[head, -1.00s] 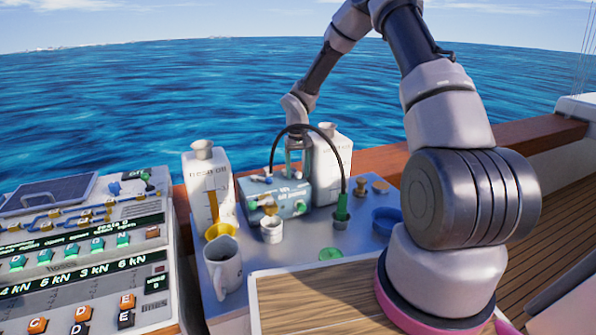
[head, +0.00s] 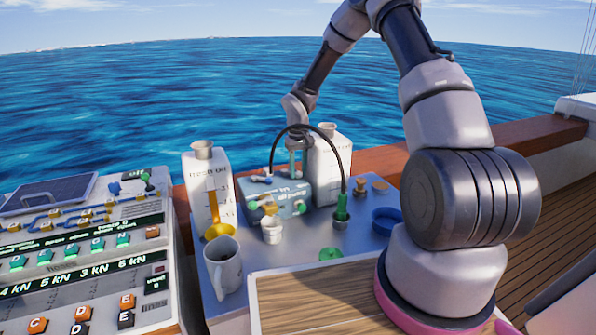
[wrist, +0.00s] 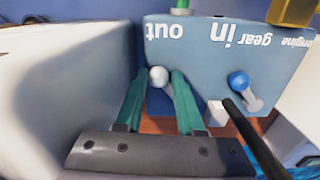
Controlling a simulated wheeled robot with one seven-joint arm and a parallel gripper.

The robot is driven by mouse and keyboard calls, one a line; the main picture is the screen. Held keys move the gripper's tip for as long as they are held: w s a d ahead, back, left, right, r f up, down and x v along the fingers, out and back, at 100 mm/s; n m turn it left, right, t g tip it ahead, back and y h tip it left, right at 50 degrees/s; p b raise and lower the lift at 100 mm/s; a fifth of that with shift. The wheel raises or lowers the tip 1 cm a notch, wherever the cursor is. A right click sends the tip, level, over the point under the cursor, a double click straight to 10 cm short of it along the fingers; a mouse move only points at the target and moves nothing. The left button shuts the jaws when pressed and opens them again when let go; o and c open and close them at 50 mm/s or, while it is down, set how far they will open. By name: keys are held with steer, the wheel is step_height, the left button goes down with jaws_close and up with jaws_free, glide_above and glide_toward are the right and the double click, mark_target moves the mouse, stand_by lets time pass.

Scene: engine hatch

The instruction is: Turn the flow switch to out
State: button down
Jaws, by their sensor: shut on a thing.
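The pump box (head: 285,195) stands on the grey counter between two white bottles; it also shows in the wrist view (wrist: 190,60). Its printed words "out", "in", "gear" and "engine" appear upside down there. The flow switch's white ball knob (wrist: 158,77) sits beside the word "out". My gripper (wrist: 159,74) has its two green fingers on either side of this knob, shut on it. A second switch with a blue knob (wrist: 238,80) lies beside "gear" and "engine". In the head view my gripper (head: 292,160) is behind the box, and the knob is hidden.
White bottles stand left (head: 207,175) and right (head: 330,165) of the box, close to my gripper. A black hose (head: 310,128) arches in front of it.

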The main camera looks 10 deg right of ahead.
mark_target(299, 172)
steer(key=c, duration=0.6)
jaws_free()
steer(key=shift+w, duration=0.1)
steer(key=shift+o, duration=0.2)
step_height(299, 172, up, 11)
steer(key=shift+f, duration=0.1)
